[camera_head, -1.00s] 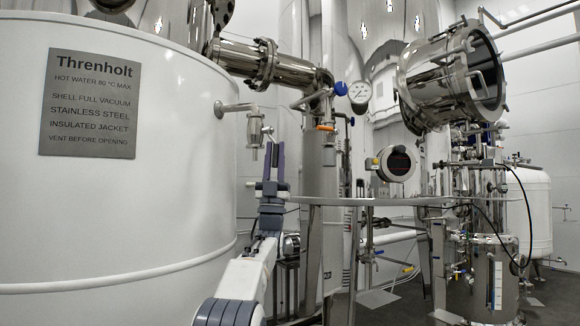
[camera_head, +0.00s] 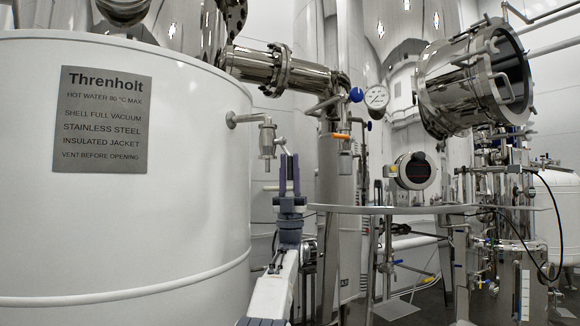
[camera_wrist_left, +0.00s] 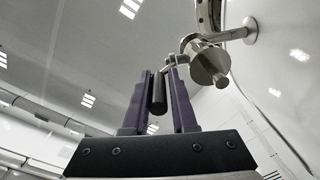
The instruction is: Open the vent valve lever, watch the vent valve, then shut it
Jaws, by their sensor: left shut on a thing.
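The vent valve (camera_head: 267,141) is a small metal body hanging from a short pipe on the white tank's (camera_head: 190,215) side. In the left wrist view, the valve (camera_wrist_left: 204,64) shows up and right of my fingers. Its lever has a dark cylindrical grip (camera_wrist_left: 158,93) on a thin metal arm. My left gripper (camera_head: 289,157) points up, just right of the valve. In the wrist view, my left gripper (camera_wrist_left: 159,73) is shut on the lever, with the dark grip between its two purple-grey fingers. My right gripper is not in view.
A grey sign (camera_head: 102,119) reading "Threnholt" and "vent before opening" is on the tank. A pressure gauge (camera_head: 377,97), a steel column and a curved rail (camera_head: 390,210) stand to the right. A large open-ended steel vessel (camera_head: 465,80) is at upper right.

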